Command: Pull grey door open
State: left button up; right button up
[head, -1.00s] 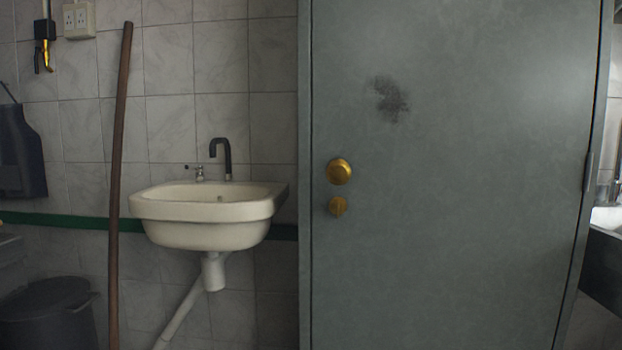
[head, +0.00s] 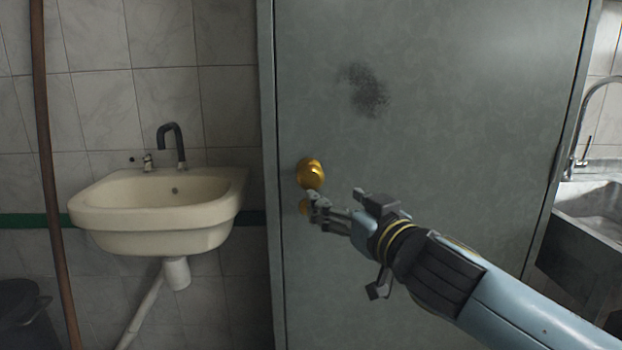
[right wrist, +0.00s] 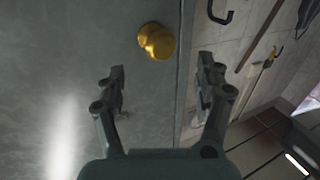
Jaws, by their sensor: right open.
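The grey door (head: 430,130) fills the middle and right of the head view and looks shut in its frame. My right gripper (head: 318,205) is just below the knob in the head view. In the right wrist view, my right gripper (right wrist: 160,85) is open, with nothing between its fingers. A brass knob (right wrist: 157,42) shows beyond the fingertips there, apart from them. My left gripper is not in view.
A cream washbasin (head: 155,210) is on the tiled wall left of the door. A metal sink (head: 595,220) shows beyond the door's right edge.

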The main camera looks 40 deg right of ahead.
aim_at(314, 181)
jog(key=w, duration=0.3)
jog(key=w+d+p, duration=0.1)
jog(key=w, duration=0.2)
jog(key=w+p, duration=0.1)
jog(key=w, duration=0.2)
jog(key=shift+w+d+r, duration=0.2)
jog(key=shift+w+r, duration=0.05)
jog(key=shift+r, duration=0.1)
jog(key=shift+w+f+p, duration=0.15)
jog(key=shift+w+p, duration=0.2)
jog(key=shift+w, duration=0.15)
grip_shut()
